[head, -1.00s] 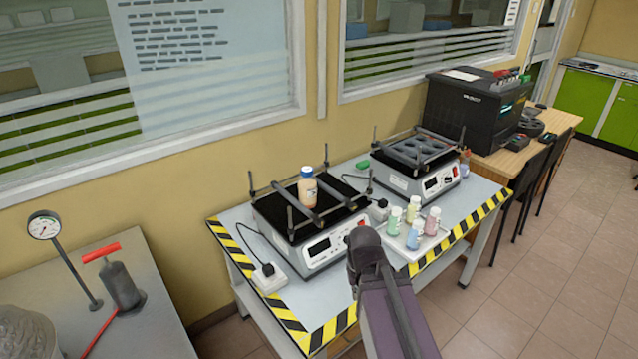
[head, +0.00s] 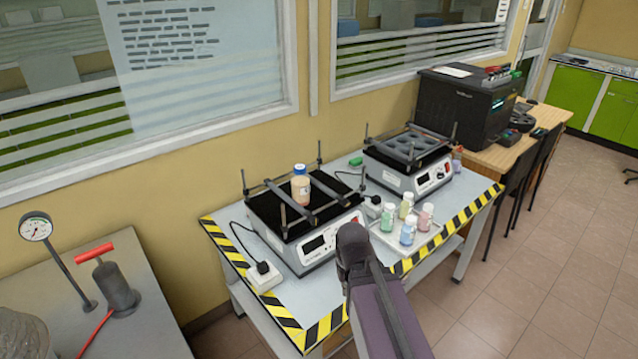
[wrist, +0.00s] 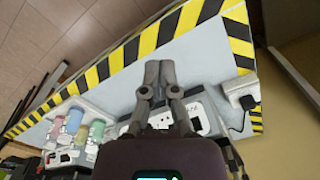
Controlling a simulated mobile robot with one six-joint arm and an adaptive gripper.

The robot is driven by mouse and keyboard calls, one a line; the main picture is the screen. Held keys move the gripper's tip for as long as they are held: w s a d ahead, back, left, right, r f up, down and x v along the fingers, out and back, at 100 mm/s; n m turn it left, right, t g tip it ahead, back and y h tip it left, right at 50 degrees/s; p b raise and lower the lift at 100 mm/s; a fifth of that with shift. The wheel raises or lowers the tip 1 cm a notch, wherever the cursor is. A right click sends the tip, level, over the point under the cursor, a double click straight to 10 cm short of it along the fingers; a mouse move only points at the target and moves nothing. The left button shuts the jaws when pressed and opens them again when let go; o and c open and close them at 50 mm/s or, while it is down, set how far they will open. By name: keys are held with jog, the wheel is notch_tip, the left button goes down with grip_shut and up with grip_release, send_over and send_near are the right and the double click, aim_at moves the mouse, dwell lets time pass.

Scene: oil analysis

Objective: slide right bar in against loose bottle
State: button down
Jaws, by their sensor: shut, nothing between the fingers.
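An orange-brown bottle (head: 300,188) with a blue-and-white cap stands upright on the black top of the left shaker (head: 330,240). It stands between two dark clamp bars, the left bar (head: 284,195) and the right bar (head: 332,193). I cannot tell whether either bar touches it. My gripper (wrist: 159,72) is shut and empty in the wrist view, above the table beside the shaker's front panel. In the head view my arm hides the fingers, in front of the shaker's right front corner. The bottle and bars are not clear in the wrist view.
A tray (head: 425,238) of several capped bottles lies right of the shaker. A second shaker (head: 410,165) stands behind it. A white plug block (head: 264,277) with a cable is at the left. Striped tape (head: 325,328) marks the table edge. A hand pump (head: 115,285) stands on the left bench.

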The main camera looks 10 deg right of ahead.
aim_at(333, 192)
jog(key=c, duration=1.4)
grip_release()
jog(key=c, duration=1)
grip_release()
jog(key=o, duration=0.3)
jog(key=shift+w+r, duration=0.15)
jog(key=shift+w, duration=0.1)
jog(key=shift+o, duration=1.1)
jog(key=w+d+r+n+t+p, duration=0.1)
jog(key=w+r+p, duration=0.3)
jog(key=w, duration=0.7)
jog(key=w+d+r+n+t+p, duration=0.2)
jog(key=w+r+p, duration=0.3)
jog(key=w, duration=0.5)
jog(key=w+d+r+n+t+p, duration=0.1)
jog(key=w+r+p, duration=0.4)
jog(key=w, duration=0.6)
jog(key=shift+w+d+r+n+t, duration=0.15)
jog(key=shift+w+r+n+t, duration=0.3)
jog(key=shift+r+n, duration=0.55)
jog(key=shift+s+f+n, duration=0.1)
jog(key=shift+f+n, duration=0.15)
jog(key=shift+n, duration=0.05)
jog(key=shift+f, duration=0.2)
jog(key=b+x, duration=0.8)
jog(key=x, duration=0.1)
jog(key=b+x, duration=0.4)
jog(key=shift+w+a+f, duration=0.2)
jog(key=shift+a, duration=0.05)
